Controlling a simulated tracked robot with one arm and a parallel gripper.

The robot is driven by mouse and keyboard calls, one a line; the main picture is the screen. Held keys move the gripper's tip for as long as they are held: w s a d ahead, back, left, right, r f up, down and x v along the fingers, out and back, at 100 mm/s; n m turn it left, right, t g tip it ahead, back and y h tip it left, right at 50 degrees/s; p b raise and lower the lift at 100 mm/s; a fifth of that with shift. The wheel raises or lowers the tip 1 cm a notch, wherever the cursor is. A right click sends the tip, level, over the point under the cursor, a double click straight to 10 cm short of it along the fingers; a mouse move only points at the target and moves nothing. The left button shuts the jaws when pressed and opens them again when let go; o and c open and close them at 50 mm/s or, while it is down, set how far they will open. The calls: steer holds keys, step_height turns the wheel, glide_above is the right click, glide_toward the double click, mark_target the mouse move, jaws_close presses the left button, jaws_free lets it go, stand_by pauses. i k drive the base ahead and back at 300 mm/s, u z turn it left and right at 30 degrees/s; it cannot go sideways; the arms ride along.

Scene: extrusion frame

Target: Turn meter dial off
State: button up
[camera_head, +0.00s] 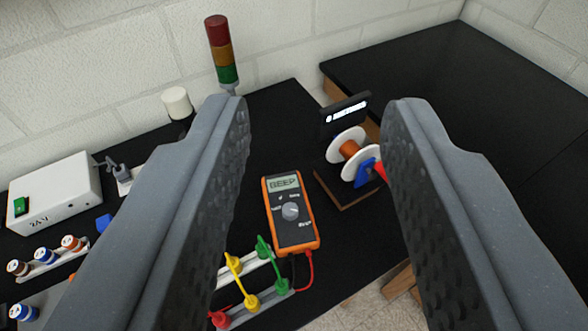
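The orange and dark grey meter (285,237) lies on the black bench top, its display reading "BEEP". Its round grey dial (291,211) sits at the middle of its face, with small labels around it. The dial's pointer setting is too small to read surely. A red lead and a black lead come from its lower end. My gripper (318,110) is open and empty. Its two textured grey fingers stand wide apart at left and right, and the meter shows between them, farther off. No finger touches the dial.
Right of the meter stands a wire spool (349,150) on a wooden base, with a black sign (345,112) behind. Yellow and green clips on a terminal strip (262,305) lie below. A signal tower (221,55) and white box (56,190) stand left. Another black table (460,80) is at right.

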mark_target(289, 211)
steer(key=i, duration=0.35)
steer(key=u, duration=0.05)
steer(key=k, duration=1.25)
steer(key=u, duration=0.4)
steer(key=i, duration=1.25)
steer(key=z, duration=0.05)
